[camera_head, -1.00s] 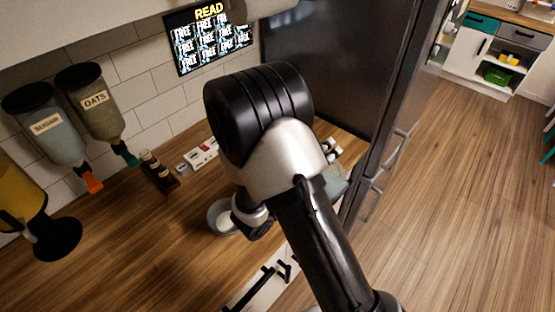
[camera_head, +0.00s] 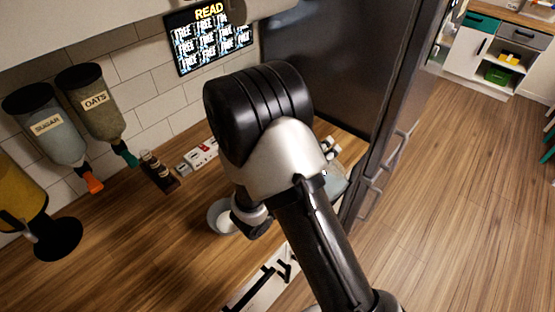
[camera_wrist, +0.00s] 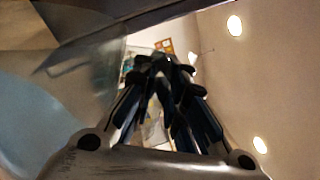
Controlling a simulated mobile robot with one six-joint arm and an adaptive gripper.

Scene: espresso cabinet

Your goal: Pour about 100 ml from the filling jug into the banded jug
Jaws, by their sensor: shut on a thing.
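My gripper (camera_wrist: 160,75) shows in the wrist view with its dark fingers drawn together. A large see-through, grey-blue vessel, seemingly the filling jug (camera_wrist: 60,115), fills the left of that view, close to the fingers. The exact grip is not clear. In the head view my arm hides the gripper. Part of a pale clear vessel (camera_head: 337,182) shows to the right of my arm. A round grey-rimmed vessel (camera_head: 214,214) with white inside stands on the counter, partly behind my wrist. No bands show on it, so I cannot tell whether it is the banded jug.
The wooden counter (camera_head: 130,245) is clear at the front left. Sugar (camera_head: 50,130) and oats (camera_head: 95,105) dispensers hang by the tiled wall. A small rack of bottles (camera_head: 158,172) and white boxes (camera_head: 197,157) stand behind. A dark fridge (camera_head: 335,65) bounds the right.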

